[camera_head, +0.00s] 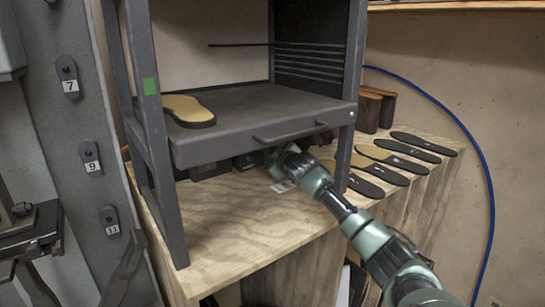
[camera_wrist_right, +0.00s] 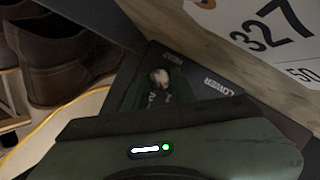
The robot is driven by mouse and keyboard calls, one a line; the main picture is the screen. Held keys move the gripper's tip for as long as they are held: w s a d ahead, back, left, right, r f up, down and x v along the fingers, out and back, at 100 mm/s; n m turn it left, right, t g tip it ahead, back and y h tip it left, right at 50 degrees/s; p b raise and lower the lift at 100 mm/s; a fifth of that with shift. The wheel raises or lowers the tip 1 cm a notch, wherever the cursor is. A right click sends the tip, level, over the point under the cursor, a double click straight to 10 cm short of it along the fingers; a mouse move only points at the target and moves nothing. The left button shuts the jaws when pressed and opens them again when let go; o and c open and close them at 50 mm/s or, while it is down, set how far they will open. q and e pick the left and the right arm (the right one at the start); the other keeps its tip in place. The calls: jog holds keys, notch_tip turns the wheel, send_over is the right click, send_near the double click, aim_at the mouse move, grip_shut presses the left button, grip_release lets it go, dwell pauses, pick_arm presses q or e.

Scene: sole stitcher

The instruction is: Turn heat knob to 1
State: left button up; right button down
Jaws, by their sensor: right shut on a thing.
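My right gripper (camera_head: 277,160) reaches in under the front of the grey rack's shelf in the head view. In the right wrist view its dark fingers (camera_wrist_right: 160,98) are shut on a small part at a dark panel (camera_wrist_right: 205,75) lettered "HEAT" and "LOWER". I take the held part to be the heat knob; only a pale, reddish end (camera_wrist_right: 158,78) shows between the fingers. Its pointer and setting cannot be read. In the head view the knob is hidden behind the gripper. My left gripper is not in view.
The grey rack (camera_head: 160,150) carries a tan sole (camera_head: 188,110) on its shelf, with a front handle (camera_head: 290,133). Several dark insoles (camera_head: 405,150) lie on the wooden bench (camera_head: 235,225) at right. A white sign (camera_wrist_right: 270,30) reads "327". Brown shoes (camera_wrist_right: 60,60) stand at left.

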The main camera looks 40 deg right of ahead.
dwell(0.4)
jog(key=c, duration=1.1)
grip_release()
jog(key=shift+c, duration=0.2)
jog(key=shift+s+a, duration=0.1)
jog(key=shift+s, duration=0.1)
jog(key=b+v, duration=0.2)
jog(key=v, duration=0.4)
jog(key=shift+b, duration=0.4)
jog(key=shift+s+a+r, duration=0.25)
jog(key=shift+s, duration=0.4)
